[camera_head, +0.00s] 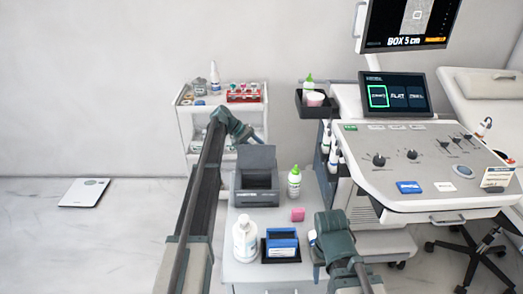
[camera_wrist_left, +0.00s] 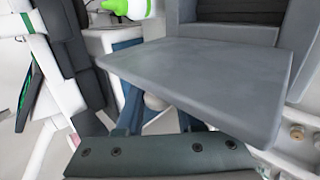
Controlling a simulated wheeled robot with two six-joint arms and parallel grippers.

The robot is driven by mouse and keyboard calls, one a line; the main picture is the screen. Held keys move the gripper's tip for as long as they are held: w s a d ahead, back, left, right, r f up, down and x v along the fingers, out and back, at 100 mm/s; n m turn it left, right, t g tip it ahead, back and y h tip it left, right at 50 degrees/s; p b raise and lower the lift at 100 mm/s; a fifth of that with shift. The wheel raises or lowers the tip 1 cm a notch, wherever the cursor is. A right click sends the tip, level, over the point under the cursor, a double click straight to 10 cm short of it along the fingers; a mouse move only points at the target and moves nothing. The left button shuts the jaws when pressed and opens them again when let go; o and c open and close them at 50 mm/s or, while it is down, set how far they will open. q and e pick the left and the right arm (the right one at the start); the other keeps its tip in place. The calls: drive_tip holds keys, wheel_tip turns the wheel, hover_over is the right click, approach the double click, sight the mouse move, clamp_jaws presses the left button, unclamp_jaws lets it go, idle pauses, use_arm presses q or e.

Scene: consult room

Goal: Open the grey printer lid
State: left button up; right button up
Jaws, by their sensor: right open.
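The grey printer (camera_head: 238,198) stands on the white cart near the middle of the head view. Its grey lid (camera_head: 256,157) is raised and stands up from the back of the body, with the dark inside showing. My left gripper (camera_head: 246,133) is at the lid's upper rear edge. In the left wrist view the lid (camera_wrist_left: 205,75) is a large grey panel very close to the gripper, covering part of its blue fingers (camera_wrist_left: 130,112). Contact and finger gap cannot be made out. My right gripper (camera_head: 322,240) is open near the cart's front right.
On the white cart (camera_head: 240,271) are a white bottle (camera_head: 245,240), a blue box in a black tray (camera_head: 282,243), a pink block (camera_head: 298,214) and a green-capped bottle (camera_head: 294,184). An ultrasound console (camera_head: 420,160) stands right. A supply trolley (camera_head: 188,128) is behind.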

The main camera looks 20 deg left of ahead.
use_arm(q)
drive_tip(key=o, duration=0.3)
drive_tip(key=p+v, duration=0.9)
drive_tip(key=v, duration=0.4)
drive_tip(key=shift+a+r+p, duration=0.25)
drive_tip(key=shift+r+p, duration=0.05)
drive_tip(key=shift+p, duration=0.1)
drive_tip(key=shift+s+a, duration=0.1)
